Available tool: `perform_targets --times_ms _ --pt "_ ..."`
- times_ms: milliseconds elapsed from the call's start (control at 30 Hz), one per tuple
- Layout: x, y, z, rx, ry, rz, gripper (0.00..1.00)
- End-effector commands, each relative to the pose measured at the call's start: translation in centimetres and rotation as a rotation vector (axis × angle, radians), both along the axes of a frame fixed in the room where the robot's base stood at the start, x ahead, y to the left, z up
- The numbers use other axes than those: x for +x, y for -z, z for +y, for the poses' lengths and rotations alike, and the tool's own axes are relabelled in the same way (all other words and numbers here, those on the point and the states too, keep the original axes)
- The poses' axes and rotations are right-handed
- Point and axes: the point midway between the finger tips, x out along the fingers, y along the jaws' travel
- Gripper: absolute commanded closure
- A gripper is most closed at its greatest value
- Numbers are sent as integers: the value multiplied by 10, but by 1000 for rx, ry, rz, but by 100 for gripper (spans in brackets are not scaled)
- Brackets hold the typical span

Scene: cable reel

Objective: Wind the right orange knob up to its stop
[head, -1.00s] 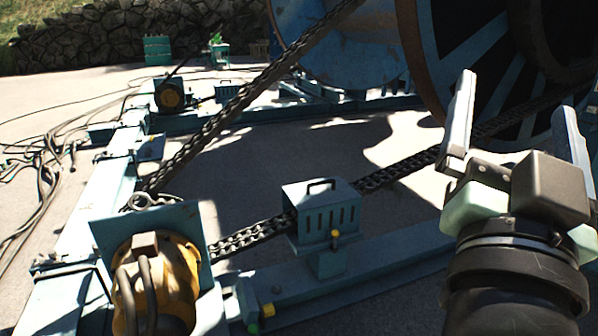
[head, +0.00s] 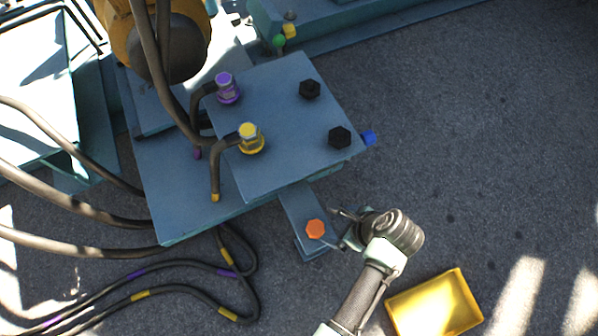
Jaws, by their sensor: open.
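One orange knob (head: 316,229), with a many-sided face, sits on a narrow blue-grey bracket (head: 299,203) that sticks out from under the front edge of a blue-grey plate. No other orange knob shows, so I cannot tell from this view if it is the right one. My gripper (head: 336,229) is just to the right of the knob, its jaws open and pointing left toward it. The fingers look thin and partly dark here, and I cannot tell whether they touch the knob.
The plate (head: 272,125) carries a purple fitting (head: 227,88), a yellow fitting (head: 250,138) and two black hex bolts (head: 340,137). Hoses (head: 110,207) lie at left. A yellow tray (head: 435,305) is on the ground at lower right. The pavement at right is clear.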

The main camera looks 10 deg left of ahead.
Motion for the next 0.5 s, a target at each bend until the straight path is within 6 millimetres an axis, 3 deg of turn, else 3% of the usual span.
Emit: perform_targets --times_ms 133,267,500 --pt "-11 18 5 28 31 45 5" --pt "-8 33 10 27 29 45 5" --pt "1 82 27 25 27 42 5"
